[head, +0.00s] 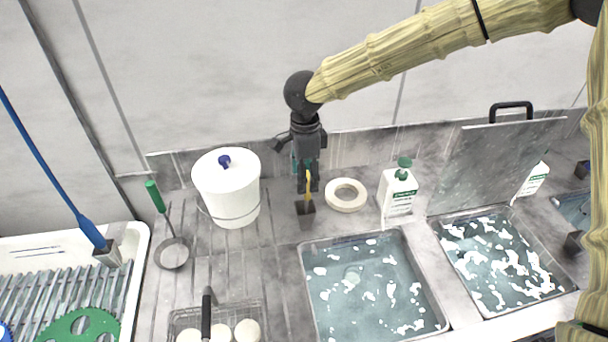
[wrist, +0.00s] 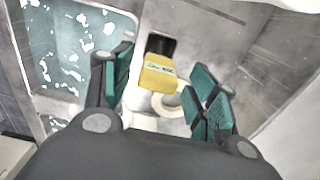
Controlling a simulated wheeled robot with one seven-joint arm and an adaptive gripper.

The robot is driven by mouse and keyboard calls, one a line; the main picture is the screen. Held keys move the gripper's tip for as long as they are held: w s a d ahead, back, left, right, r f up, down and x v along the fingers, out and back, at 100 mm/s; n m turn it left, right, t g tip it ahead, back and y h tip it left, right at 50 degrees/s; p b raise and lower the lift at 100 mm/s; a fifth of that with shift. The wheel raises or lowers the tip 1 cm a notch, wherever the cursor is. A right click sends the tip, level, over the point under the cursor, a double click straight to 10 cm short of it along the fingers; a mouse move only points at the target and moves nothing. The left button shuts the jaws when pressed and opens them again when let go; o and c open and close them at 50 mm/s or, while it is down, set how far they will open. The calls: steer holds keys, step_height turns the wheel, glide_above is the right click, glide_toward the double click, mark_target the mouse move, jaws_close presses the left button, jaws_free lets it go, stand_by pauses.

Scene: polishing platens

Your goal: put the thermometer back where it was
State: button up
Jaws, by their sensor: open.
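The yellow thermometer (head: 309,184) stands in a small dark holder (head: 305,209) behind the left basin. In the wrist view the thermometer (wrist: 158,79) shows its yellow body with small print, and the dark opening of the holder (wrist: 162,46) is just beyond it. My gripper (head: 307,181) points down right above the holder. Its green-padded fingers (wrist: 165,72) are open, one on each side of the thermometer, with visible gaps to it in the wrist view. The thermometer's lower end is hidden.
A white lidded bucket (head: 228,200) stands left of the holder. A cream ring (head: 346,186) lies close on its right, then a pump bottle (head: 398,193). A water-filled basin (head: 374,284) is in front. A raised lid (head: 492,163) stands by the right basin.

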step_height(320, 180, up, 12)
steer(key=b, duration=0.2)
stand_by(0.4)
steer(key=shift+r, duration=0.15)
